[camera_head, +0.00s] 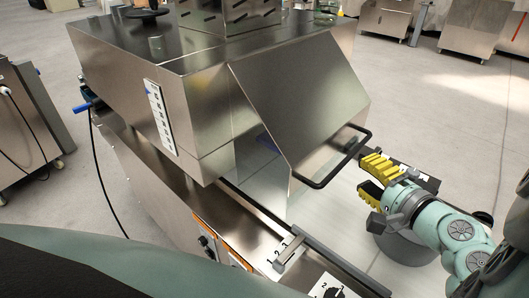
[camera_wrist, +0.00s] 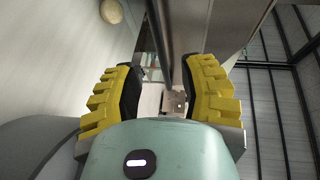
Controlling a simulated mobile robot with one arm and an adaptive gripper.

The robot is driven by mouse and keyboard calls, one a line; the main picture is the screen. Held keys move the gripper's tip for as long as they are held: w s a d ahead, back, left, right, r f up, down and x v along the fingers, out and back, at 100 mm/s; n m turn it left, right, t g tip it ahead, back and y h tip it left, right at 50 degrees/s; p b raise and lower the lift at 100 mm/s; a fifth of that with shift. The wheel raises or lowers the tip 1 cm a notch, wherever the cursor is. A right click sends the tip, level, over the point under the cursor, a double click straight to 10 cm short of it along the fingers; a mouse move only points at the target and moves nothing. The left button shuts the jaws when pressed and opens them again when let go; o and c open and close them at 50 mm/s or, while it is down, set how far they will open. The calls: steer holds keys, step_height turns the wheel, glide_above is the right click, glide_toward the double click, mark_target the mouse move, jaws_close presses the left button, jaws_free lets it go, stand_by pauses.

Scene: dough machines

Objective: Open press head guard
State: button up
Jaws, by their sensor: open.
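The press head guard (camera_head: 300,90) is a sloped steel plate with side walls on the front of the press. It hangs down over the bed of the machine. A black bar handle (camera_head: 344,164) sticks out from its lower edge. My gripper (camera_head: 363,177) is open, its yellow-padded fingers just right of the handle and pointing at it; no contact is visible. In the wrist view my gripper (camera_wrist: 163,90) has its fingers apart, with a dark narrow bar running down between them. I cannot tell for sure whether that bar is the handle.
The press body (camera_head: 150,60) stands at left, with a white scale (camera_head: 160,117) on its side. A numbered lever (camera_head: 288,254) and a dial (camera_head: 332,291) sit at the front. Open grey floor (camera_head: 430,100) lies to the right, with steel cabinets at the back.

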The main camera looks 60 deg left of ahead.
mark_target(346, 158)
steer(key=shift+p+x, duration=0.4)
steer(key=shift+x, duration=3.1)
steer(key=shift+s, duration=0.1)
jaws_close()
